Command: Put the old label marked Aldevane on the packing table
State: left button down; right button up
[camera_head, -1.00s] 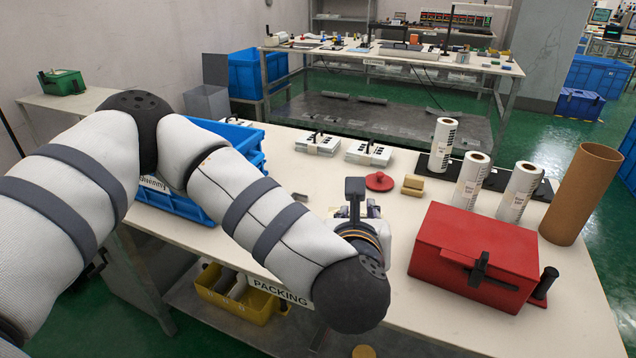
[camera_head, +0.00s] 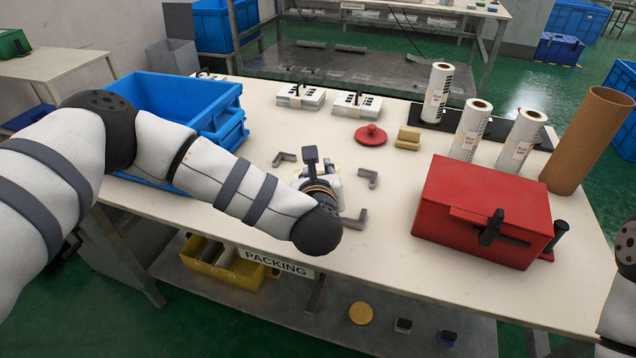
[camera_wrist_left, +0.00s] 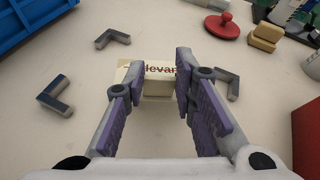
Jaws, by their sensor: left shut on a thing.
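The label is a pale cream block with dark red lettering, of which "devan" is readable in the left wrist view (camera_wrist_left: 157,72); its ends are partly hidden by the fingers. My left gripper (camera_wrist_left: 155,80) is shut on it, with a purple-padded finger on each side. In the head view my left gripper (camera_head: 322,182) is over the packing table (camera_head: 400,262), among grey corner brackets, and its own wrist hides most of the label. I cannot tell whether the label touches the tabletop. My right gripper is out of view.
Grey corner brackets (camera_head: 367,177) lie around the gripper. A blue crate (camera_head: 185,95) stands left, a red box (camera_head: 480,210) right. Behind are a red round lid (camera_head: 371,135), yellowish blocks (camera_head: 408,138), keypad stacks (camera_head: 300,96) and white rolls (camera_head: 437,92). The front middle is clear.

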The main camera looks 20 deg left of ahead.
pick_arm(q)
jog(key=shift+w+a+f, duration=0.2)
jog(key=shift+w+f, duration=0.05)
jog(key=shift+f, duration=0.1)
jog(key=f, duration=0.3)
jog(key=shift+w+a+f+b, duration=0.15)
jog(key=shift+w+f+b, duration=0.1)
jog(key=shift+f+b, duration=0.1)
jog(key=shift+r, duration=0.2)
jog(key=shift+f, duration=0.15)
jog(key=c, duration=1.3)
grip_release()
jog(key=shift+c, duration=0.2)
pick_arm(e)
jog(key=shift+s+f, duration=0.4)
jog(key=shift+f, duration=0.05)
